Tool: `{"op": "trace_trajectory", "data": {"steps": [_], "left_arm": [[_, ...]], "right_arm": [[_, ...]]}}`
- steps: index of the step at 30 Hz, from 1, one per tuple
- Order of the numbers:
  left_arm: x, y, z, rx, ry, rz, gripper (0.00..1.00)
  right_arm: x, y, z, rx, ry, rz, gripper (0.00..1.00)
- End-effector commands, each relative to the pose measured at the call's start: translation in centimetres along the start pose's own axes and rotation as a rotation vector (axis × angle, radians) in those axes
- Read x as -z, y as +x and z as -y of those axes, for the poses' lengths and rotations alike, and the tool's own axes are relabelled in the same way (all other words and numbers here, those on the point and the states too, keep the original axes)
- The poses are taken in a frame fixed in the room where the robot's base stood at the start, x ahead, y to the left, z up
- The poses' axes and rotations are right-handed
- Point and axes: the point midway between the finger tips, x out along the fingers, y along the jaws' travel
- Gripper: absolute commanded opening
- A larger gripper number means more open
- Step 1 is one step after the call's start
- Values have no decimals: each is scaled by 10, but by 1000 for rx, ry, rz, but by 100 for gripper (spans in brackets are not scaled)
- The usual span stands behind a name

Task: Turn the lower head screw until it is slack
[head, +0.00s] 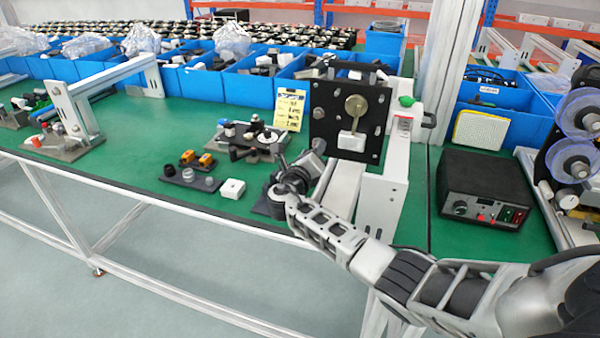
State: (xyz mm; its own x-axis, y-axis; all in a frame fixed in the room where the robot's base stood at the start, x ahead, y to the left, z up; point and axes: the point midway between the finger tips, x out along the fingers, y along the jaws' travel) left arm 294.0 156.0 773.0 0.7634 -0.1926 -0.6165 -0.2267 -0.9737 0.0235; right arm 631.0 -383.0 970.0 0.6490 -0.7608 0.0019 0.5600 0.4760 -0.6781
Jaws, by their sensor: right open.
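The coder head stands upright at the centre right as a black plate (320,97) with a brass disc (356,105) and a white block (352,140) on its face. My right gripper (309,160) is at the lower left edge of this plate, its arm coming in from the lower right. It is open; its fingers are small and dark against the plate. I cannot make out the lower head screw clearly; the gripper may hide it. Whether the fingers touch anything there cannot be told. My left gripper is not in view.
A white metal frame (383,205) carries the head, with a green knob (406,101) at its right. A black control box (487,188) stands further right. A small white block (232,188) and fixtures lie left of my gripper. Blue bins (248,90) line the back. Green bench (150,150) is partly clear.

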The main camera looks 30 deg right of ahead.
Motion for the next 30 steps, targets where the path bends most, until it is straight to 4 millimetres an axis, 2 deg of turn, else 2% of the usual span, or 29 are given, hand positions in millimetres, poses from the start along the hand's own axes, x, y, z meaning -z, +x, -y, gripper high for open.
{"op": "trace_trajectory", "data": {"steps": [9, 15, 21, 30], "left_arm": [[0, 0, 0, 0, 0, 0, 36], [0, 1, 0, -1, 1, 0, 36], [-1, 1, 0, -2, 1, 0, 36], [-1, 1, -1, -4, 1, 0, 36]], "right_arm": [[1, -76, -1, -6, 2, -1, 41], [1, -118, 0, -4, 2, -2, 41], [0, -140, 0, -2, 1, -2, 41], [0, -144, 1, 0, 0, -1, 41]]}}
